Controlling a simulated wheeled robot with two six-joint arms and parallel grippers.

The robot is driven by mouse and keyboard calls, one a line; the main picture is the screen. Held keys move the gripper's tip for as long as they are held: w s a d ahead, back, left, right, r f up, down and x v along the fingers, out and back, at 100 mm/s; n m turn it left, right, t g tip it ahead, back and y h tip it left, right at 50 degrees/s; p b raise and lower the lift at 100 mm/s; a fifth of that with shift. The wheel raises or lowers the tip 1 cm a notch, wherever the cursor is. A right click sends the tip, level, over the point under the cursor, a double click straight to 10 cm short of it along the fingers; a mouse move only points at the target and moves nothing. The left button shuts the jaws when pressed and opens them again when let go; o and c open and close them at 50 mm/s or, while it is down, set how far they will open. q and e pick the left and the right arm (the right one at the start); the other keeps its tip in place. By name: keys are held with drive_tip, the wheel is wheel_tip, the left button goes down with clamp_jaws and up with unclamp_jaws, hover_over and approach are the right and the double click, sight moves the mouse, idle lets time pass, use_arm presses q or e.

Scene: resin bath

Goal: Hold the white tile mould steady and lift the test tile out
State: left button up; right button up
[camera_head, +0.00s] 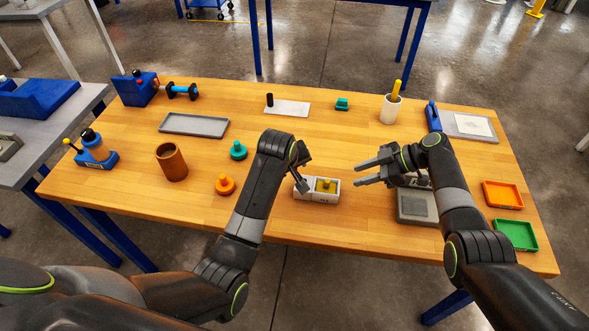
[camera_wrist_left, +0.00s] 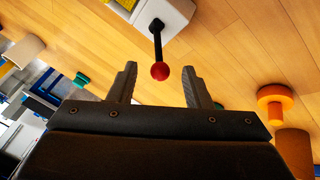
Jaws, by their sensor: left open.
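The white tile mould (camera_head: 318,197) stands on the wooden table at front centre, with a yellow test tile (camera_head: 326,185) in it. In the left wrist view the mould (camera_wrist_left: 172,12) shows at the top edge, with a black rod ending in a red ball (camera_wrist_left: 160,71) sticking out from it. My left gripper (camera_wrist_left: 160,85) is open, and the ball shows between its fingertips, not gripped. In the head view my left gripper (camera_head: 302,178) is at the mould's left end and hides part of it. My right gripper (camera_head: 358,171) is open and empty, right of the mould.
An orange knobbed piece (camera_head: 225,185), a teal piece (camera_head: 238,150) and a brown cup (camera_head: 171,163) stand left of my left arm. A grey block (camera_head: 416,208) lies under my right arm. Orange (camera_head: 503,195) and green (camera_head: 516,235) trays are at the right.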

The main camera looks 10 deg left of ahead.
use_arm(q)
drive_tip(key=shift+x, duration=2.1)
clamp_jaws()
